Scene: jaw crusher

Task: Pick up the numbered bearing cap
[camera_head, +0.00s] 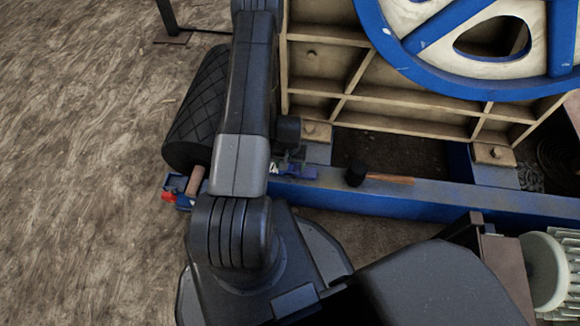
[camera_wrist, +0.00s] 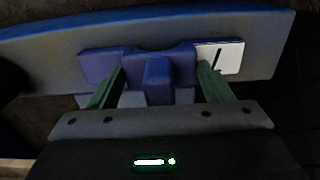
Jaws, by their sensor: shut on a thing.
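The bearing cap is a small blue block with a raised middle and a white label bearing a dark stroke. In the wrist view the cap (camera_wrist: 158,80) lies between the two green fingers of my gripper (camera_wrist: 162,72), which is shut on it. The label is at its right end. In the head view the cap (camera_head: 301,172) shows at the blue beam, partly hidden by my arm. My gripper (camera_head: 290,158) is mostly hidden there too. I cannot tell whether the cap still touches the beam.
The blue beam (camera_head: 440,199) runs to the right, with a black-headed hammer (camera_head: 357,173) lying on it. The cream crusher frame (camera_head: 405,121) and blue-rimmed wheel (camera_head: 455,82) stand behind. A black roller (camera_head: 190,135) is left of my arm. Open floor (camera_head: 80,170) lies further left.

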